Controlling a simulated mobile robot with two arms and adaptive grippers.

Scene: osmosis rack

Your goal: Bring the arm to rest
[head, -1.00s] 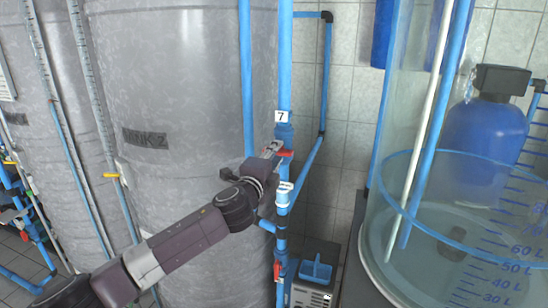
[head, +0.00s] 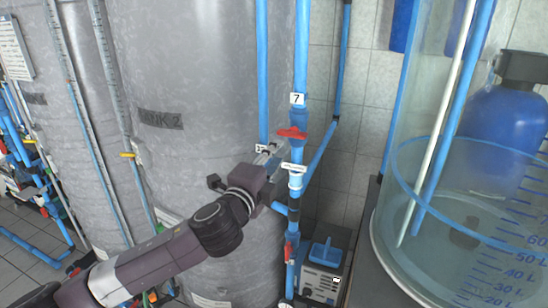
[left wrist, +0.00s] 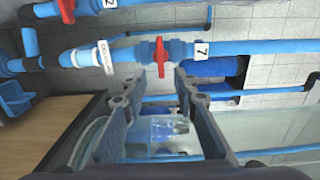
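My left gripper (head: 270,152) is beside the vertical blue pipe (head: 301,60), just below and left of a red valve handle (head: 291,133) near the label 7 (head: 297,99). In the left wrist view, its two dark fingers (left wrist: 153,92) are apart with nothing held between them. The red handle (left wrist: 161,57) shows beyond the fingertips, apart from them. My left arm reaches up from the lower left in the head view. My right gripper is not in view.
A large grey tank (head: 205,70) stands close behind my left arm. A clear graduated tank (head: 390,215) with water is at the right. A blue tray (head: 326,254) sits on a small unit (head: 318,280) near the floor. More blue pipes (head: 15,120) run at the far left.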

